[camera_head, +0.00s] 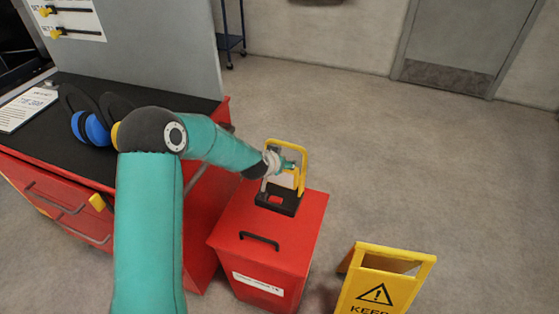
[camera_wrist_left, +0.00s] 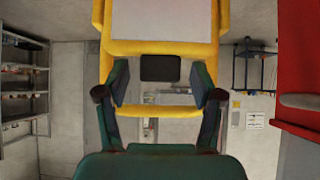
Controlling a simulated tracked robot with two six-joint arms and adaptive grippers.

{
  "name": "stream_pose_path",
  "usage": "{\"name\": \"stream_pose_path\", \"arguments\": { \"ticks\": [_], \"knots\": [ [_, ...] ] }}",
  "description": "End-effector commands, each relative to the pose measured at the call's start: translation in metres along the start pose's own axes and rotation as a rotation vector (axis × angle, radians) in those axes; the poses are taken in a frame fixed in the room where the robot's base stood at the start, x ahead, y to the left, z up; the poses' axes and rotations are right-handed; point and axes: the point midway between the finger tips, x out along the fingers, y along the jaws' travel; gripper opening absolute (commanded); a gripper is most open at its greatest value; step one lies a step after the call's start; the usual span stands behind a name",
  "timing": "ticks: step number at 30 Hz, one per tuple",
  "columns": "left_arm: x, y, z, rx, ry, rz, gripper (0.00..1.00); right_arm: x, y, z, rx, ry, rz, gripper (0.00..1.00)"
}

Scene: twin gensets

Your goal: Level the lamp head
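The work lamp stands on a red box, with a black base (camera_head: 278,201) and a yellow frame (camera_head: 303,172). Part of its pale lamp head (camera_head: 284,182) shows behind my wrist; I cannot tell its tilt. In the left wrist view the yellow frame (camera_wrist_left: 160,48) surrounds a pale panel (camera_wrist_left: 165,20), with a small dark block (camera_wrist_left: 160,68) below it. My left gripper (camera_head: 286,164) is at the lamp's upper part. In the wrist view its two dark green fingers (camera_wrist_left: 160,84) are wide apart, one each side of the dark block. My right gripper is not in view.
The red box (camera_head: 255,262) has a black handle on top. A yellow caution sign (camera_head: 380,285) stands at its right. A red workbench with a black top (camera_head: 75,150) and blue ear defenders (camera_head: 92,128) is at the left. The floor behind is clear.

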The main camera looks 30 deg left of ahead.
Motion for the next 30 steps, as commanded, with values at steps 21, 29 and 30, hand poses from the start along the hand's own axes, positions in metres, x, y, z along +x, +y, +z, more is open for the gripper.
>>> {"name": "stream_pose_path", "arguments": {
  "ticks": [21, 29, 30],
  "knots": [
    [-0.073, -0.001, -0.002, -0.001, 0.006, -0.002, 0.67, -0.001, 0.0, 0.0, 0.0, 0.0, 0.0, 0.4],
    [-0.112, -0.001, 0.0, -0.001, 0.004, -0.002, 0.67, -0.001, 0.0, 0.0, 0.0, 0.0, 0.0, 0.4],
    [-0.115, -0.001, 0.0, -0.001, 0.003, -0.002, 0.67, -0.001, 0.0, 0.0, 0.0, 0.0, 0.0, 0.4]
  ]
}}
